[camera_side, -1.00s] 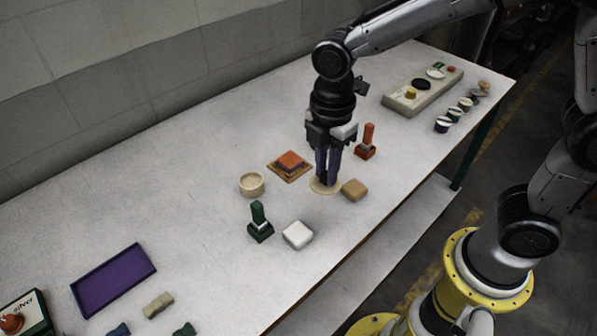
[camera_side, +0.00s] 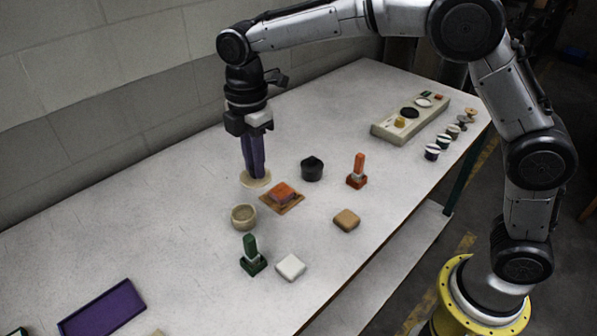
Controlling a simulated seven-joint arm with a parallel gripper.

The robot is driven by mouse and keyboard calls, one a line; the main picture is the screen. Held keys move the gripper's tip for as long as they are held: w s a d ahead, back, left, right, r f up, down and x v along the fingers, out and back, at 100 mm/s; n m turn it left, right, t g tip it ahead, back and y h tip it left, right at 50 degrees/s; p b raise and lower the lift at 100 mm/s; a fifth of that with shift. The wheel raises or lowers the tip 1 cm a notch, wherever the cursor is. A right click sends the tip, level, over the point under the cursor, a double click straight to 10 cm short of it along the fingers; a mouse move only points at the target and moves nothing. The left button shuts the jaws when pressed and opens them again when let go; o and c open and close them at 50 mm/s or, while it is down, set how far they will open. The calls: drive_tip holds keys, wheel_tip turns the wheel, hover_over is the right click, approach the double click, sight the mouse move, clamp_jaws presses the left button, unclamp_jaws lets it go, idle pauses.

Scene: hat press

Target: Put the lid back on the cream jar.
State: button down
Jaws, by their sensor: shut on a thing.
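The cream jar (camera_side: 244,218) stands open on the table, left of the middle of the side view. My gripper (camera_side: 256,174) points down and is shut on the pale, round, flat lid (camera_side: 256,182). The lid appears level, just above and slightly right of the jar in the picture, and is apart from it. I cannot tell how high the lid is over the table. My fingers cover part of its top.
An orange block on a brown base (camera_side: 282,195) lies close right of the jar. A black pot (camera_side: 312,170), orange stamp (camera_side: 357,172), tan block (camera_side: 346,220), green stamp (camera_side: 252,258) and white block (camera_side: 290,267) stand around. A purple tray (camera_side: 103,310) lies front left.

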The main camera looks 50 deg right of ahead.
drive_tip(key=shift+w+a+f, duration=0.25)
drive_tip(key=shift+w+f, duration=0.55)
drive_tip(key=shift+f, duration=1.15)
drive_tip(key=shift+w+a+f, duration=0.2)
drive_tip(key=shift+w+f, duration=0.55)
drive_tip(key=shift+f, duration=1.25)
drive_tip(key=shift+w+a+f, duration=0.25)
drive_tip(key=shift+w+f, duration=0.55)
drive_tip(key=shift+f, duration=1.15)
drive_tip(key=shift+f, duration=0.2)
drive_tip(key=shift+c, duration=1.1)
unclamp_jaws()
drive_tip(key=shift+r, duration=0.15)
wheel_tip(320, 180, up, 7)
drive_tip(key=shift+c, duration=0.3)
